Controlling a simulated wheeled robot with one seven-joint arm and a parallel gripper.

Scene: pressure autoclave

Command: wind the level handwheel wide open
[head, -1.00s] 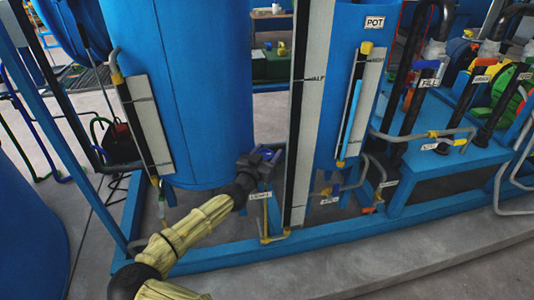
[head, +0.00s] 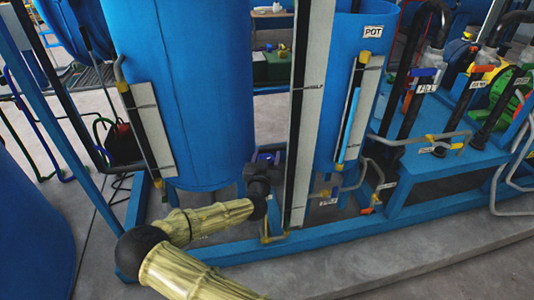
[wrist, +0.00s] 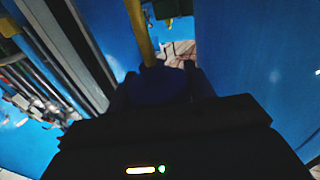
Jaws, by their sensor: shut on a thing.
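My gripper (head: 265,160) is at the gap between the large blue tank (head: 185,90) and the tall black-and-white gauge strip (head: 303,110), low down in the head view. In the wrist view my gripper (wrist: 158,84) is shut on a dark blue thing (wrist: 160,86), which looks like the level handwheel. A yellow pipe (wrist: 138,30) runs up from it. Deep shadow hides the wheel's rim and the exact finger contact. In the head view my gripper and wrist hide the wheel.
A smaller blue tank labelled POT (head: 345,40) stands to the right with its own gauge. A blue frame rail (head: 225,252) runs low in front of my arm. A blue bench (head: 440,150) with labelled valves is at the right. Grey floor (head: 400,265) is open in front.

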